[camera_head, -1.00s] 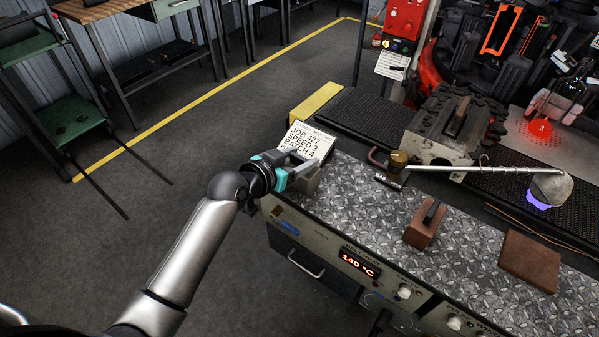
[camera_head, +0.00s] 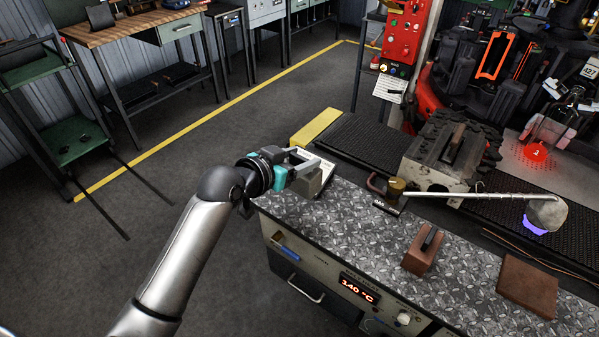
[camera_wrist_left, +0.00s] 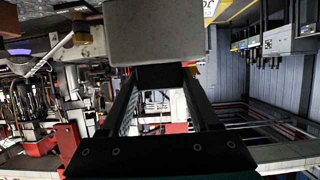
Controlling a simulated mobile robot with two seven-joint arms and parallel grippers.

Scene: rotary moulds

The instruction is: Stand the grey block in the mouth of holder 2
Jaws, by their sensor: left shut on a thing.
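The grey block (camera_head: 313,180) is held in my left gripper (camera_head: 298,172), above the far left end of the metal-topped bench. In the left wrist view, the block (camera_wrist_left: 155,30) fills the top middle, at the tips of the dark fingers (camera_wrist_left: 158,80). The block looks clear of the bench top, but the gap is hard to judge. The dark rotary machine (camera_head: 490,85) stands at the upper right, with an orange-edged slot (camera_head: 497,54) facing me. I cannot tell which of its holders is number 2. My right gripper is not in view.
The diamond-plate bench top (camera_head: 350,225) carries a brown handled block (camera_head: 423,249) and a brown slab (camera_head: 528,287). A long-handled ladle (camera_head: 470,196) lies across the right side. A grey handled mould (camera_head: 437,165) stands behind it.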

